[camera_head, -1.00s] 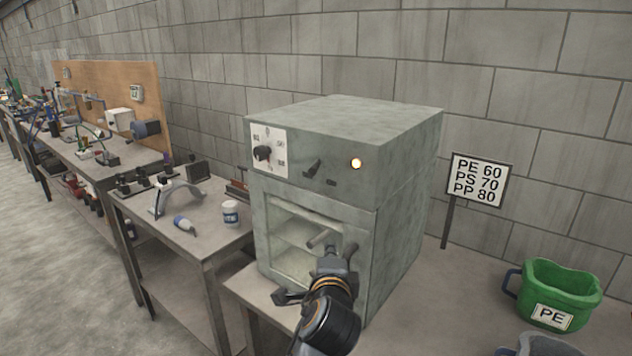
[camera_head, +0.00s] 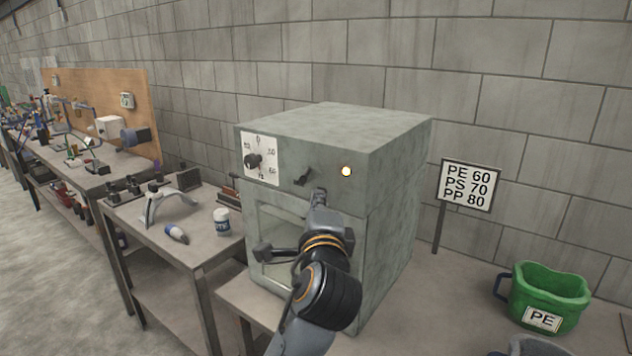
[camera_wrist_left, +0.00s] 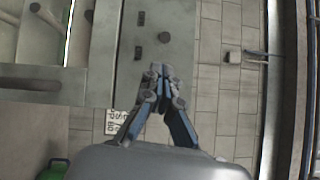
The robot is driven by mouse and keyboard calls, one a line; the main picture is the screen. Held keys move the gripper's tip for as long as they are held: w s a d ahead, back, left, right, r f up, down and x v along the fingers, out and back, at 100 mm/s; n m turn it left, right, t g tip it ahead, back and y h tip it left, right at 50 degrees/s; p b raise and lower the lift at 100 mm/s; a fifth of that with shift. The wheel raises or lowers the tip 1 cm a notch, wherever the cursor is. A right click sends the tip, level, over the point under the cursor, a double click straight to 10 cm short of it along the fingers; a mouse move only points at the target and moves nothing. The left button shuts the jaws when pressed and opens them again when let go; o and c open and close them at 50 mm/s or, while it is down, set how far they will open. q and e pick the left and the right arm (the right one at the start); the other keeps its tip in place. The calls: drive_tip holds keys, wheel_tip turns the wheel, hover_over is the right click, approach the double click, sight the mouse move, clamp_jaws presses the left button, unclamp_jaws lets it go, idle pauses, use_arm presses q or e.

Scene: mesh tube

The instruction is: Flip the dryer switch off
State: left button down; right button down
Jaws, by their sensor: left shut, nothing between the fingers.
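The dryer (camera_head: 396,180) is a grey-green box on the bench. Its front has a black dial (camera_head: 252,160) on a white scale, a dark lever switch (camera_head: 302,177) and a lit pale-yellow lamp (camera_head: 346,171). The switch sticks out, its upper end leaning right. My left gripper (camera_head: 320,196) is shut and empty, just below and right of the switch in the head view; whether it touches the panel is unclear. In the left wrist view its closed fingertips (camera_wrist_left: 163,75) lie over the dryer front (camera_wrist_left: 180,50), near small dark parts. My right gripper is out of view.
A sign (camera_head: 468,186) stands right of the dryer, with a green PE bucket (camera_head: 545,292) farther right. A block wall is behind.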

sight(306, 174)
use_arm(q)
drive_tip(key=w+p, duration=0.1)
drive_tip(key=w, duration=0.6)
drive_tip(key=shift+a+r+p, duration=0.1)
drive_tip(key=shift+p, duration=0.2)
